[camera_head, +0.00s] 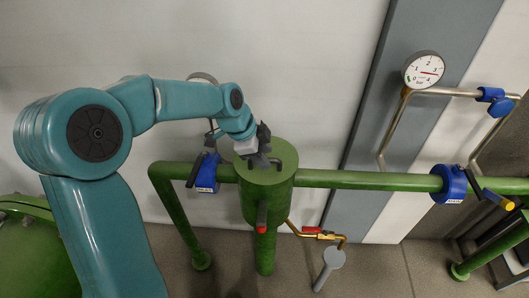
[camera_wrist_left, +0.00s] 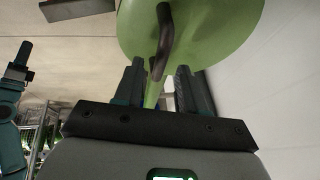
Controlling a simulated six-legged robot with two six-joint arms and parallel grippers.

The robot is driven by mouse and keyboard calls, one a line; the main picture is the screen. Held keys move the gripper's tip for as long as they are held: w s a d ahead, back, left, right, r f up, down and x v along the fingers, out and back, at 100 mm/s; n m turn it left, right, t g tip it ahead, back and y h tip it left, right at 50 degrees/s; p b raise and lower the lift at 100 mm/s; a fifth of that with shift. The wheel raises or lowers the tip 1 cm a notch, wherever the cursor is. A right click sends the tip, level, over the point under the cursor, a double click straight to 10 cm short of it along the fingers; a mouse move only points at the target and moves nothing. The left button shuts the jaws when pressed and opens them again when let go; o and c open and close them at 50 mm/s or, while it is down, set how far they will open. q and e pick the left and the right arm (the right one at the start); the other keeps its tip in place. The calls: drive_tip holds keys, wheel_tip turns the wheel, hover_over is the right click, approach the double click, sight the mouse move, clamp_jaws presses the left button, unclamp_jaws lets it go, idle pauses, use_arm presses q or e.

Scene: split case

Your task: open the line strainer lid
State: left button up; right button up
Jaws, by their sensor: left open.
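The line strainer is an upright green cylinder (camera_head: 266,205) in the pipe run. Its round green lid (camera_head: 284,152) is on top and also fills the upper middle of the left wrist view (camera_wrist_left: 220,25). A dark curved handle (camera_wrist_left: 164,30) stands out from the lid. My left gripper (camera_head: 264,149) is at the lid's top in the head view. In the left wrist view my left gripper (camera_wrist_left: 160,82) is open, with one finger on each side of the handle's lower end. I cannot tell whether a finger touches it.
A green pipe (camera_head: 370,180) runs right from the strainer. Blue valve bodies sit left (camera_head: 207,174) and right (camera_head: 450,184) of it. A red-tipped lever (camera_head: 262,217) is on the strainer's front, and a red-handled brass drain valve (camera_head: 318,232) is below right. A pressure gauge (camera_head: 424,70) is upper right.

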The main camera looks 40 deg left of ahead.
use_arm(q)
drive_tip(key=shift+w+d+f, duration=0.15)
drive_tip(key=shift+f, duration=0.05)
drive_tip(key=shift+s, duration=0.2)
drive_tip(key=shift+w, duration=0.15)
clamp_jaws()
drive_tip(key=shift+r, duration=0.1)
